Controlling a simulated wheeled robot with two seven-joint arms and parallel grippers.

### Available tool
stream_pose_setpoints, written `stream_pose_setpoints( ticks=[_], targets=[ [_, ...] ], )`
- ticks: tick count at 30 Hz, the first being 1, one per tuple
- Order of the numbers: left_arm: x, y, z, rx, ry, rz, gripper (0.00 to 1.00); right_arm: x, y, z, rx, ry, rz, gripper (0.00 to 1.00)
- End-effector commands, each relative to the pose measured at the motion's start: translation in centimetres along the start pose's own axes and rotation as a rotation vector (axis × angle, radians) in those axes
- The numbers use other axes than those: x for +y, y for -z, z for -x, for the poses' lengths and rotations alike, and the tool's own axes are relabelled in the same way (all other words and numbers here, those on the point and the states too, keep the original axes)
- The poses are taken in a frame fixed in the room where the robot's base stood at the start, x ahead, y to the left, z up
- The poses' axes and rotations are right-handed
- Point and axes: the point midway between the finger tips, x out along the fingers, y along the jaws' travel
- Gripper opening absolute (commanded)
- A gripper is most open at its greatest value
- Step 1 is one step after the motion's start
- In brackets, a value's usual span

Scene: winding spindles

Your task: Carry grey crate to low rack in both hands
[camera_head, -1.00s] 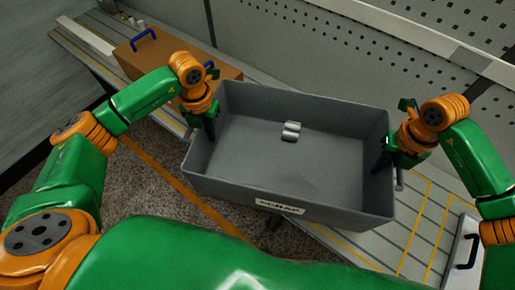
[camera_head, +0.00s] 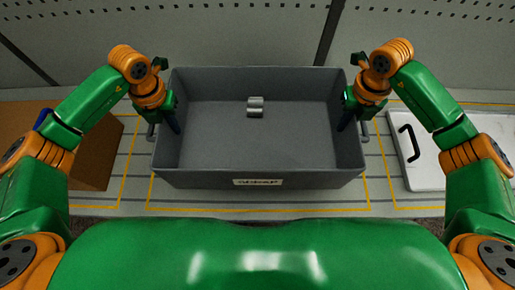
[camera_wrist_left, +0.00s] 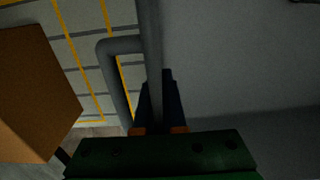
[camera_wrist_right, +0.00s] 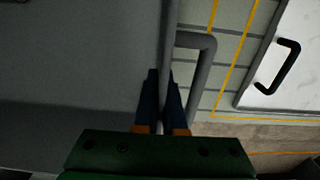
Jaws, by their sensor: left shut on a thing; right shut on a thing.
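The grey crate (camera_head: 262,180) has a label on its front wall and holds small grey cylinders (camera_head: 255,107) on its floor. It is in front of me, above or on a slatted grey rack (camera_head: 135,170) with yellow outlines; I cannot tell whether it touches. My left gripper (camera_head: 174,122) is shut on the crate's left wall, and in the left wrist view the wall (camera_wrist_left: 153,60) runs between its fingers. My right gripper (camera_head: 346,120) is shut on the right wall, which also shows in the right wrist view (camera_wrist_right: 167,60). A side handle (camera_wrist_right: 205,70) is beside the right fingers.
A brown box (camera_head: 92,160) with a blue handle stands to the left on the rack. A white case or lid (camera_head: 430,170) with a black handle lies to the right. A perforated grey panel (camera_head: 240,35) rises behind. Yellow-outlined space surrounds the crate.

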Motion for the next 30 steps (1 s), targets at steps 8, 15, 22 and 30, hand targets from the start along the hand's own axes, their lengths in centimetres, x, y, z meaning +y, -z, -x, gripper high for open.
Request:
stream_pose_setpoints(
  ticks=[8,15,22,30],
  targets=[
    [0.1,0.0,-0.4,-0.001,-0.003,0.002,0.0,-0.1,0.0,-0.4,-0.002,0.002,-0.002,0.0],
    [0.1,0.0,-2.5,-0.001,-0.003,0.002,0.0,-0.1,0.0,-2.5,-0.002,0.002,-0.002,0.0],
    [0.1,0.0,-5.0,-0.001,-0.003,0.002,0.0,-0.1,0.0,-5.0,-0.002,0.002,-0.002,0.0],
    [0.1,0.0,-4.7,0.0,-0.002,0.001,0.37,-0.1,0.0,-4.7,0.0,0.002,-0.001,0.37]
  ],
)
